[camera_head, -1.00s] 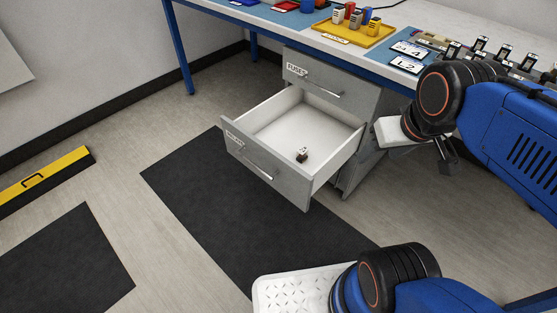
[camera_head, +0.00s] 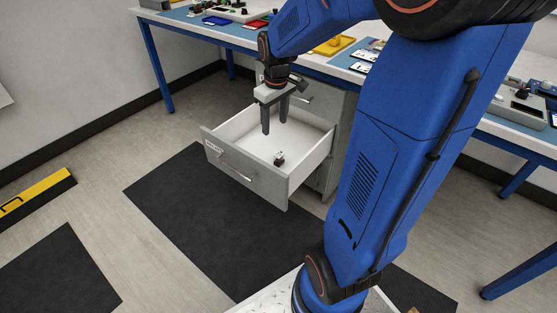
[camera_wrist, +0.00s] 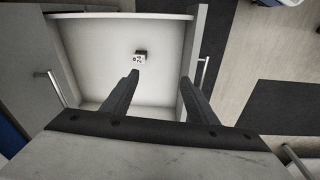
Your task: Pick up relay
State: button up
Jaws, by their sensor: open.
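The relay (camera_head: 279,159) is a small dark and white block lying on the floor of the open drawer (camera_head: 240,179). In the wrist view the relay (camera_wrist: 140,56) shows its pale face with dark marks, near the middle of the drawer's width. My gripper (camera_head: 274,127) points down over the drawer, above and apart from the relay. Its two fingers are spread with nothing between them. In the wrist view the relay lies beyond the fingertips (camera_wrist: 160,75), nearer the left one.
The drawer's walls and its front with a handle (camera_head: 237,166) surround the relay. The workbench (camera_head: 310,57) stands behind and above the drawer, carrying a yellow tray (camera_head: 333,46) and other parts. A black mat (camera_head: 190,215) lies on the clear floor in front.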

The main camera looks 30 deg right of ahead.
jog(key=n+g, duration=0.1)
send_over(279, 154)
notch_tip(279, 154, down, 9)
notch_tip(279, 154, down, 18)
jog(key=shift+r, duration=0.25)
jog(key=c, duration=1.1)
jog(key=shift+r, duration=0.1)
notch_tip(279, 154, up, 10)
jog(key=shift+f, duration=0.1)
